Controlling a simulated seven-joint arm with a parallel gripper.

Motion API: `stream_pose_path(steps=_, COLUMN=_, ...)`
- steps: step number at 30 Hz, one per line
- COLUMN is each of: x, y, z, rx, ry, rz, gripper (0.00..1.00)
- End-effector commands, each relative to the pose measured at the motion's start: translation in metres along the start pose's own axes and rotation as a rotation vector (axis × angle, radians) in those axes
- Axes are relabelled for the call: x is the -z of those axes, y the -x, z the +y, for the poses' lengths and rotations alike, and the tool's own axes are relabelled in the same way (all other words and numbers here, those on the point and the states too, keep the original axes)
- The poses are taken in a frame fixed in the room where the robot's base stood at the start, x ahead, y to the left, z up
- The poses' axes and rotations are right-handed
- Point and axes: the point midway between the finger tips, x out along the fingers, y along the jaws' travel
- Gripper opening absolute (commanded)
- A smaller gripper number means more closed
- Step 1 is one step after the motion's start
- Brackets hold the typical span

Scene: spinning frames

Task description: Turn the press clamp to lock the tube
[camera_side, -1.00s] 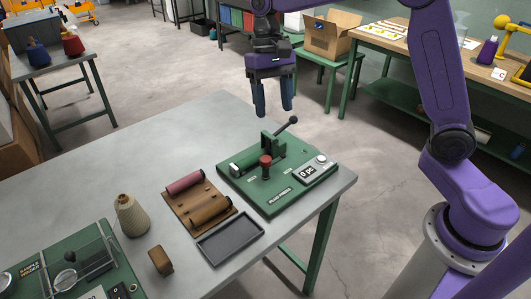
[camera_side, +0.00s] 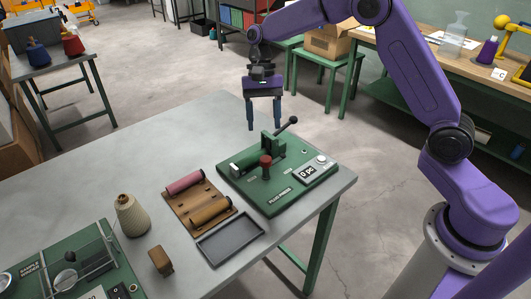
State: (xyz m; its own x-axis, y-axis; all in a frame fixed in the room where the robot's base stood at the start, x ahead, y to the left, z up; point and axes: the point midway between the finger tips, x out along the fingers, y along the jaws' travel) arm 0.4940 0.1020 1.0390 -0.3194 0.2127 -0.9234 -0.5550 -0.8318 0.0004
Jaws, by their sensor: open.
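The green press (camera_side: 290,203) stands near the right corner of the grey table. Its clamp has a dark lever with a black ball knob (camera_side: 293,120) that points up and to the right. A red knob (camera_side: 266,161) stands upright at its middle. A pale tube-like cylinder (camera_side: 243,162) lies at the press's left side; I cannot tell how it is seated. My gripper (camera_side: 264,127) points down, open and empty, and appears above and behind the press, apart from the lever.
A brown rack (camera_side: 186,207) holds a pink roll (camera_side: 184,182) and an orange-brown roll (camera_side: 210,211). A dark grey tray (camera_side: 230,258), a beige yarn cone (camera_side: 131,214) and a brown block (camera_side: 161,261) are nearby. A green winder (camera_side: 50,266) sits at lower left. The table's left back is clear.

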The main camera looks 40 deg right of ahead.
Motion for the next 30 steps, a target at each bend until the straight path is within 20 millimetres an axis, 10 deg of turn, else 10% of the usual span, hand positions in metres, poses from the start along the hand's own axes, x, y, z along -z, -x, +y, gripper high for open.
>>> stream_pose_path(steps=15, x=0.000, y=-0.084, z=0.001, rx=-0.002, ry=0.000, rz=0.000, gripper=0.60)
stream_pose_path(steps=28, x=0.000, y=-0.094, z=0.000, rx=0.000, ry=0.000, rz=0.001, gripper=0.60)
stream_pose_path(steps=30, x=0.000, y=-0.094, z=0.000, rx=0.000, ry=0.000, rz=0.001, gripper=0.44)
